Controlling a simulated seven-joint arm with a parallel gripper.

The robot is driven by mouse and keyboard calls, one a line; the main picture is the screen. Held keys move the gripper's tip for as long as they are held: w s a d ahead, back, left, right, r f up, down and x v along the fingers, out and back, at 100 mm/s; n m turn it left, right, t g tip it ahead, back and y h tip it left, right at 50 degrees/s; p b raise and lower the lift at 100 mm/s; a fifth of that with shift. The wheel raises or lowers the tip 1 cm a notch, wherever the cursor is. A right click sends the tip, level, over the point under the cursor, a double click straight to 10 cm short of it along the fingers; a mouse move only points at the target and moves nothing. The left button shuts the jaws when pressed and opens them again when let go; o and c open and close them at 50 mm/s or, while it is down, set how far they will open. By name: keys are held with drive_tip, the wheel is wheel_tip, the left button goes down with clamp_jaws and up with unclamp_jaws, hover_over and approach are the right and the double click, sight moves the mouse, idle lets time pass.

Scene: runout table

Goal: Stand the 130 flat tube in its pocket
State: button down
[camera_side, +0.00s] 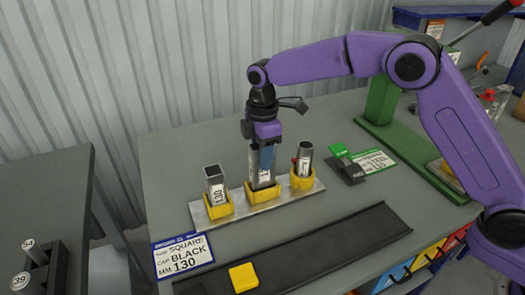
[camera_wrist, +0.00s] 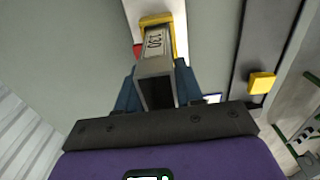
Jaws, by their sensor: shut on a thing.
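A grey hollow flat tube (camera_side: 255,171) stands upright in the middle of the rack, its lower end within the middle yellow pocket (camera_side: 262,194). Whether it rests on the pocket floor cannot be seen. My gripper (camera_side: 264,150) is above that pocket, its blue fingers shut on the tube's upper part. In the wrist view the held tube (camera_wrist: 154,42) shows its open end, a 130 label and the yellow pocket (camera_wrist: 157,19) around its far end. My gripper (camera_wrist: 157,88) has a finger on each side of it.
The rack plate (camera_side: 240,207) also holds a square tube (camera_side: 215,185) marked 130 at left and a round tube (camera_side: 305,158) at right. A dark runout strip (camera_side: 310,245) with a yellow block (camera_side: 243,277) lies in front. A sign (camera_side: 182,256) reads square, black, 130.

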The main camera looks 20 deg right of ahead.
drive_tip(key=shift+f, duration=1.8)
drive_tip(key=c, duration=0.6)
unclamp_jaws()
drive_tip(key=shift+c, duration=0.2)
drive_tip(key=shift+r, duration=0.1)
wheel_tip(320, 180, up, 17)
drive_tip(key=shift+r, duration=0.15)
drive_tip(key=shift+s, duration=0.1)
